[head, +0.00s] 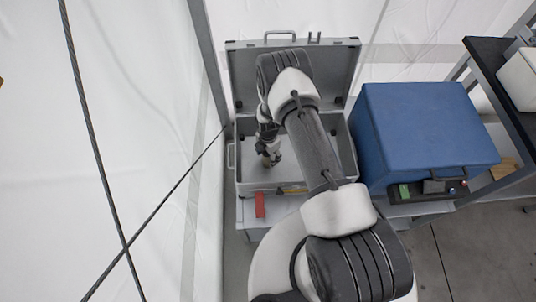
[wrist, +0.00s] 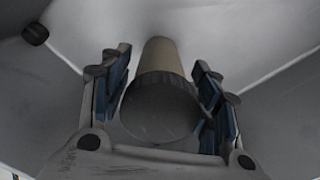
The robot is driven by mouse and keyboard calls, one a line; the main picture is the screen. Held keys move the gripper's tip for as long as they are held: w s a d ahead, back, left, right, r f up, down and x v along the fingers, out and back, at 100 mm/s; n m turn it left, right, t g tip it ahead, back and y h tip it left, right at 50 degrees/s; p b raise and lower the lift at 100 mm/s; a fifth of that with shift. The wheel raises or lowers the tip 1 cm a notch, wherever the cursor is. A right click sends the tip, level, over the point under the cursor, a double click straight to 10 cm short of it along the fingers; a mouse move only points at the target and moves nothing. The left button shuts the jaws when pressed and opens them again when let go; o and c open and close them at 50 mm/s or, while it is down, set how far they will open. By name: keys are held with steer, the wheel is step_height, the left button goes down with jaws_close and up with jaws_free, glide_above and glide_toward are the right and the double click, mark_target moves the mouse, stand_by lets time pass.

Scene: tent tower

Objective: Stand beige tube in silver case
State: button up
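The silver case (head: 232,178) stands open with its lid raised at the back. My gripper (head: 271,160) is down inside the case, pointing at its floor. In the wrist view the beige tube (wrist: 161,55), with a dark round end (wrist: 160,108) facing the camera, sits between the fingers of my gripper (wrist: 160,78). A narrow gap shows on each side of the tube, so the fingers look open around it. The tube appears to stand with its far end toward the case floor; whether it touches is hidden. In the head view my gripper mostly hides the tube.
A blue box (head: 425,130) stands right of the case. A red object (head: 260,205) is at the case's front, near a yellowish item (head: 292,189). White tent walls and a grey pole (head: 208,60) are close on the left. A dark-topped table (head: 500,80) is at the right.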

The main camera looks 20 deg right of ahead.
steer(key=shift+o, duration=0.2)
step_height(320, 180, up, 13)
steer(key=p, duration=0.4)
steer(key=shift+w+f, duration=0.1)
steer(key=shift+f, duration=0.1)
steer(key=s+r+m+t, duration=0.3)
steer(key=r+m, duration=0.8)
steer(key=r, duration=2.4)
steer(key=s+r+m, duration=0.6)
steer(key=s, duration=0.5)
steer(key=s+r+m+t, duration=0.1)
steer(key=s+r+m, duration=0.5)
steer(key=s, duration=0.6)
steer(key=shift+s+d+r+t, duration=0.2)
steer(key=shift+r+t, duration=0.1)
steer(key=shift+r, duration=0.1)
